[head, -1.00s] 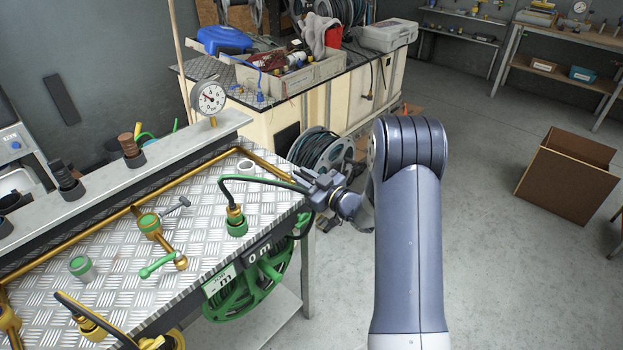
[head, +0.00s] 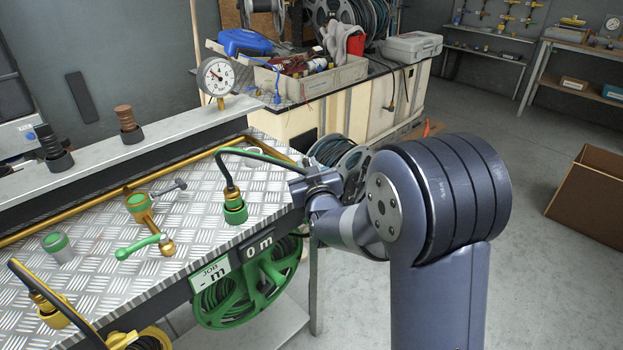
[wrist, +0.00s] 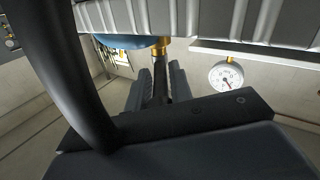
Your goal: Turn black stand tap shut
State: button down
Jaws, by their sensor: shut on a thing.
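My gripper (head: 303,184) is at the right edge of the plated bench (head: 100,227), beside the end of the black hose arc. In the wrist view my jaws (wrist: 158,88) are shut on a dark bar, the black stand tap's lever (wrist: 160,82). A brass fitting (wrist: 160,46) shows at its far end. In the head view my gripper hides this tap. Other taps on the bench have a green lever (head: 137,246) and a grey lever (head: 172,187).
A black hose (head: 224,165) rises from a green connector (head: 235,212) close to my gripper. A green reel (head: 245,290) hangs under the bench edge. A pressure gauge (head: 216,77) stands on the back ledge. Floor on the right is open, with a cardboard box (head: 592,195).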

jog(key=m+h, duration=0.1)
jog(key=h, duration=0.1)
jog(key=shift+a+m+h, duration=0.4)
jog(key=shift+a+r+m+h+p, duration=0.15)
jog(key=shift+m+h+p, duration=0.25)
jog(key=shift+h, duration=0.3)
jog(key=shift+a+f+m+h+p, duration=0.15)
jog(key=shift+m+h+p, duration=0.1)
jog(key=shift+m+h, duration=0.35)
jog(key=shift+r+h, duration=0.1)
jog(key=shift+h, duration=0.5)
jog(key=c, duration=1.4)
grip_release()
jog(key=shift+c, duration=0.2)
jog(key=shift+s, duration=0.1)
jog(key=s+a, duration=0.1)
jog(key=s, duration=0.9)
jog(key=shift+s+a, duration=0.2)
jog(key=shift+a, duration=0.2)
